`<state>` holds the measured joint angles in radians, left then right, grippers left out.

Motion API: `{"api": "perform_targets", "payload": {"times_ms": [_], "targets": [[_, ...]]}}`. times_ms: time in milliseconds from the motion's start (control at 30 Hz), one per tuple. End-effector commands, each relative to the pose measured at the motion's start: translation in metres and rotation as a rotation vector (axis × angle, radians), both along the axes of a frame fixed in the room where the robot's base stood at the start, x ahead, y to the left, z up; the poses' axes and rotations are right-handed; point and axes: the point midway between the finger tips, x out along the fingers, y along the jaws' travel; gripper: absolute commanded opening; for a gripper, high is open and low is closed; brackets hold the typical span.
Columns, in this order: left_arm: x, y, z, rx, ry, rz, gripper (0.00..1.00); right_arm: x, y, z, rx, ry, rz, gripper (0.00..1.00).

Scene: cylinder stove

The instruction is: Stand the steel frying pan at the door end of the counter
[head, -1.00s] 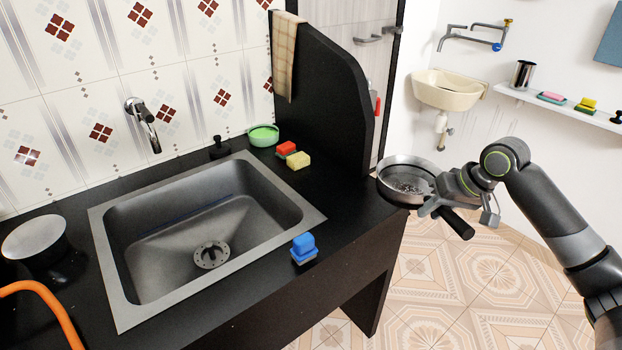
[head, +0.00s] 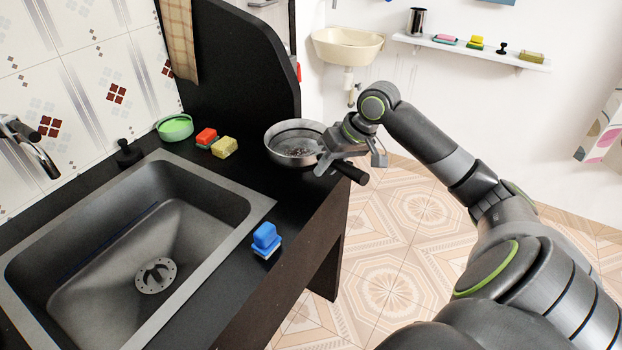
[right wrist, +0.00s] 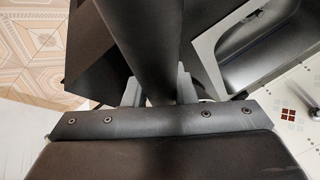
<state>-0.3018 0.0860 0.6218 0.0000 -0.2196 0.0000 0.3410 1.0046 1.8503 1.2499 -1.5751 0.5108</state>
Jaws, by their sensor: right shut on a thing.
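The steel frying pan (head: 293,150) is at the far right corner of the black counter (head: 262,201) in the head view, its black handle (head: 351,173) pointing right and toward me. My right gripper (head: 328,158) is shut on the pan's handle near the bowl. In the right wrist view the dark handle (right wrist: 150,50) runs between the two fingers of the gripper (right wrist: 158,88). The pan looks level, over or on the counter's end beside the black partition; I cannot tell whether its base touches. My left gripper is not in view.
A steel sink (head: 135,240) fills the counter's middle. Red (head: 206,137) and yellow (head: 224,147) sponges and a green bowl (head: 174,127) stand behind. A tall black partition (head: 250,75) closes the counter's end.

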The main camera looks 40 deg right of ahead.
Motion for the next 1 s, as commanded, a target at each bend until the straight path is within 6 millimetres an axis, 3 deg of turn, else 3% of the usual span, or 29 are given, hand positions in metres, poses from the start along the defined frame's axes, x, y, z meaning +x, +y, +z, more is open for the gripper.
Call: {"api": "perform_targets", "payload": {"times_ms": [167,367,533,900,933,1000], "targets": [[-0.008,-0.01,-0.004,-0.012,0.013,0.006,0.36,0.0,0.001,-0.028,0.003,-0.001,0.0,0.0],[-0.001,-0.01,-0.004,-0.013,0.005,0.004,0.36,0.001,0.001,-0.043,0.003,-0.002,0.0,0.0],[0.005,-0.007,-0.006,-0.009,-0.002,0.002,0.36,0.0,0.001,-0.067,0.003,-0.001,0.0,0.0],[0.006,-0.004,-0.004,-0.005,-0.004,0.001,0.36,0.001,0.001,-0.073,0.001,-0.004,0.001,0.0],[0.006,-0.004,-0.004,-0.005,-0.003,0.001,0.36,0.0,0.0,-0.074,0.001,-0.001,0.0,0.25],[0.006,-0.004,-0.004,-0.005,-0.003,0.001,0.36,0.0,0.0,-0.074,0.0,-0.001,0.001,0.34]]}}
